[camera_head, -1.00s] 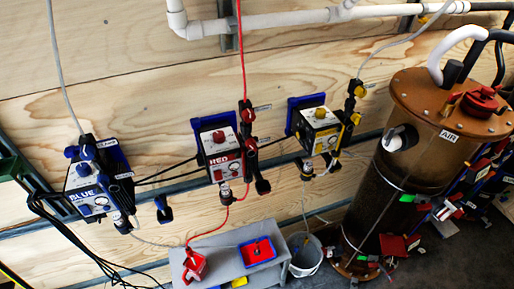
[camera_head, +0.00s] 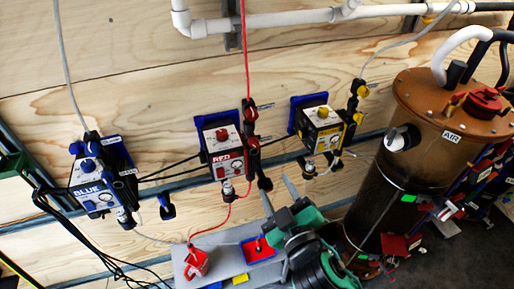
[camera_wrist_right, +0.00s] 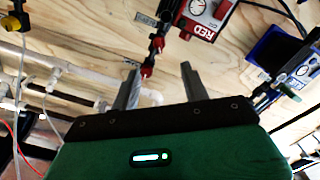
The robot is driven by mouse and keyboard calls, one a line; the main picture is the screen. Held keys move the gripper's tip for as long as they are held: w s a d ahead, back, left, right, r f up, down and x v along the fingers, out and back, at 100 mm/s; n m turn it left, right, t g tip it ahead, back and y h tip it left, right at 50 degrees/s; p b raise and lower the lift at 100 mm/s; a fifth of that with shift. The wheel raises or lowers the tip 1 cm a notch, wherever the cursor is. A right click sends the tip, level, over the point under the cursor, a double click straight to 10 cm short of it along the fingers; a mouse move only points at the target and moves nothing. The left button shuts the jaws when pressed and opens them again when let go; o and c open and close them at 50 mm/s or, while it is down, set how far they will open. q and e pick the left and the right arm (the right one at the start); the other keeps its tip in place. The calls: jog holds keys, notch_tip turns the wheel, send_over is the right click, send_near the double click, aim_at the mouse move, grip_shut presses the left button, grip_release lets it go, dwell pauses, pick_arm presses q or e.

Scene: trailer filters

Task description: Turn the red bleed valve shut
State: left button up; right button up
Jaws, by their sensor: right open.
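The red pump unit (camera_head: 224,152), a box labelled RED with a red knob on top, is mounted on the plywood wall in the head view. Black fittings with red parts (camera_head: 251,143) run down its right side to a black handle-like piece (camera_head: 264,183). I cannot tell which of these is the bleed valve. My right gripper (camera_head: 278,190) is open and empty, just below and right of that handle. The right wrist view shows the red unit (camera_wrist_right: 207,17) upside down, with its red and black fittings (camera_wrist_right: 156,44) beyond the open fingers (camera_wrist_right: 160,76). My left gripper is not in view.
The blue unit (camera_head: 92,190) is to the left and the yellow unit (camera_head: 318,128) to the right. A brown AIR tank (camera_head: 455,100) stands at the right. Hoses and cables hang along the wall.

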aim_at(256, 148)
jog(key=p+x, duration=0.1)
jog(key=x, duration=0.3)
jog(key=p+x, duration=0.2)
jog(key=x, duration=0.2)
jog(key=p+x, duration=0.2)
jog(key=x, duration=0.2)
jog(key=shift+w+r, duration=0.25)
jog(key=shift+r, duration=0.15)
jog(key=shift+w+a+f, duration=0.1)
jog(key=shift+w+a, duration=0.15)
jog(key=shift+w, duration=0.25)
jog(key=c, duration=1)
